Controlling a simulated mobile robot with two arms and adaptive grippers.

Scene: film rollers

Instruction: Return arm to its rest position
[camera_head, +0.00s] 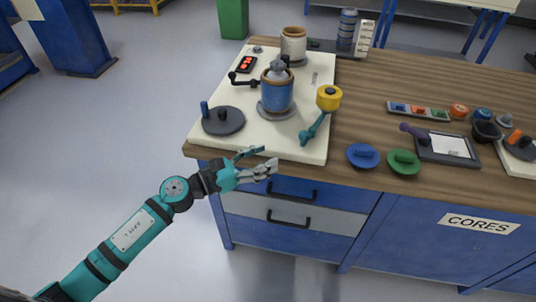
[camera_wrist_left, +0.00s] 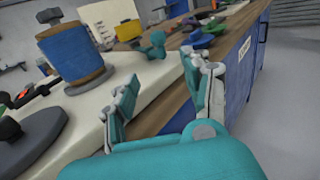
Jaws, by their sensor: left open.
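My left gripper (camera_head: 262,161) is teal and grey, open and empty. In the head view it is at the front edge of the workbench, by the near corner of the white board. In the left wrist view its two fingers (camera_wrist_left: 160,95) are spread, with nothing between them but the bench edge beyond. My left arm (camera_head: 135,230) reaches in from the lower left, over the floor. My right gripper is in neither view.
The white board (camera_head: 305,145) carries a blue roller (camera_head: 277,90), a dark disc (camera_head: 223,120) and a teal arm with a yellow head (camera_head: 329,98). Blue (camera_head: 363,156) and green (camera_head: 404,162) lids lie to its right. Floor (camera_head: 120,130) left of the bench (camera_head: 350,190) is clear.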

